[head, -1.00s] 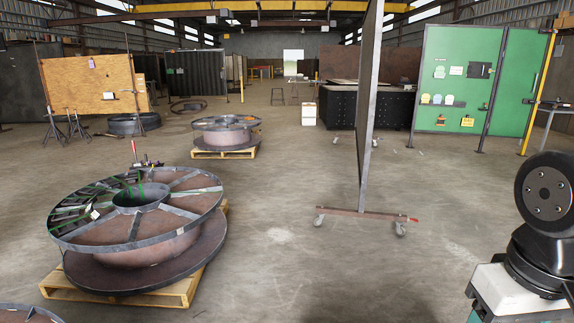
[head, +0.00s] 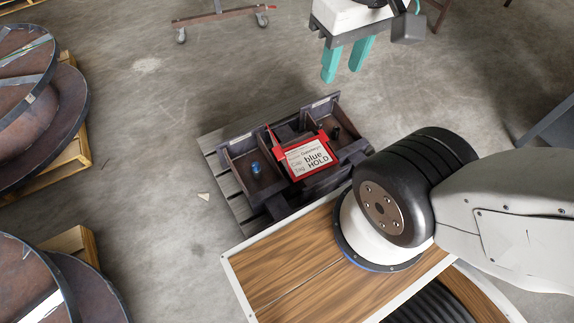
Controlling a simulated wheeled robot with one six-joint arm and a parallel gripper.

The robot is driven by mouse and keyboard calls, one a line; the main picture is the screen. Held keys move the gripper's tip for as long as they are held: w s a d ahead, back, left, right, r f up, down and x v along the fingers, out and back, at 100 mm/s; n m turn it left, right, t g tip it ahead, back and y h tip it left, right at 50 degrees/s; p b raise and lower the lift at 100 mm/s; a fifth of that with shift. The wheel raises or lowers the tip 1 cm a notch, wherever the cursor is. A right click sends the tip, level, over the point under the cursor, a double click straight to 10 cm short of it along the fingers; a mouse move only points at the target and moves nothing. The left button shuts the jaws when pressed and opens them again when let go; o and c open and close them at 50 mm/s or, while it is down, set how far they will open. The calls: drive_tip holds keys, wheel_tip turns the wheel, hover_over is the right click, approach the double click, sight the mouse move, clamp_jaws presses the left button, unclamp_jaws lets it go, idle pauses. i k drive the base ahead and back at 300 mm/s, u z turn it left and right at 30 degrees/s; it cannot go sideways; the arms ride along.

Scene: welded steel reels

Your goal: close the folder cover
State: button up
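A red folder (head: 304,157) with a white printed card sits in the middle of a dark steel stand (head: 270,203). The large words on the card read "blue" and "HOLD"; the smaller lines are hard to read. Thin red edges rise at the folder's far left side; I cannot tell how far its cover is open. My gripper (head: 344,77) is above and to the right of the folder in the picture, apart from it. Its two teal fingers point down with a gap between them, and nothing is between them.
A small blue piece (head: 256,168) stands in the stand's left compartment and a dark peg (head: 336,132) in the right one. The stand rests on a grey slatted pallet (head: 222,176). Steel reels (head: 65,110) on wooden pallets stand at left. Bare concrete lies between.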

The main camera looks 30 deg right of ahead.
sight(279, 152)
drive_tip(key=z, duration=1.35)
drive_tip(key=k, duration=0.8)
drive_tip(key=u, duration=0.95)
drive_tip(key=i, duration=0.45)
drive_tip(key=z, duration=1.3)
drive_tip(key=k, duration=0.6)
drive_tip(key=u, duration=1.1)
drive_tip(key=i, duration=0.5)
